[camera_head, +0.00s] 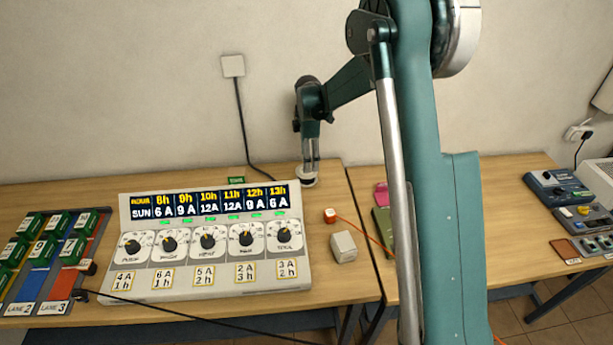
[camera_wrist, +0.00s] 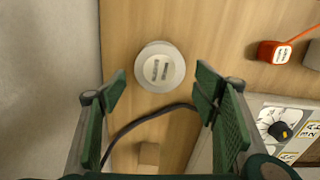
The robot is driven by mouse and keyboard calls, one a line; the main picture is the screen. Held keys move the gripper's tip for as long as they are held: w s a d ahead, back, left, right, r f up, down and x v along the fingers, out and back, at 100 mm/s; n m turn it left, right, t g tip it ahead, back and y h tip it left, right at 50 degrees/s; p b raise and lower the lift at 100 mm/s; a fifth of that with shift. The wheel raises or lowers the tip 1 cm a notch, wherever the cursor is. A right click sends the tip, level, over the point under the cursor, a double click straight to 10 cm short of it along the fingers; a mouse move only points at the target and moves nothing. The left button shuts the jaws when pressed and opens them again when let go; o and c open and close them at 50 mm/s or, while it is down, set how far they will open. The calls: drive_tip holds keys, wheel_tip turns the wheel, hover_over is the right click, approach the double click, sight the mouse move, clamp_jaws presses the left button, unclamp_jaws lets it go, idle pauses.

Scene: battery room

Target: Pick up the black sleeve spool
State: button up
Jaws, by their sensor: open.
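My gripper (camera_head: 310,168) hangs pointing down at the back of the table, near the wall. In the wrist view my gripper (camera_wrist: 162,92) is open, its green fingers apart with nothing between the pads. A round white disc (camera_wrist: 159,66) with two dark-marked strips at its middle lies just beyond the fingertips, roughly centred between them. The disc also shows under my gripper in the head view (camera_head: 308,181). I see no other clear black spool.
A sloped dial console (camera_head: 210,290) stands in front of my gripper. A black cable (camera_wrist: 150,118) runs near the disc, and a small brown block (camera_wrist: 148,153) is close by. An orange plug-like piece (camera_head: 330,215) and a pale box (camera_head: 343,247) are to the right. The wall (camera_wrist: 45,80) is close behind.

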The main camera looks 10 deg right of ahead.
drive_tip(key=shift+f, duration=1.3)
drive_tip(key=shift+a+f, duration=0.2)
drive_tip(key=shift+f, duration=2.4)
drive_tip(key=c, duration=0.7)
drive_tip(key=shift+r, duration=0.2)
drive_tip(key=shift+r, duration=4.85)
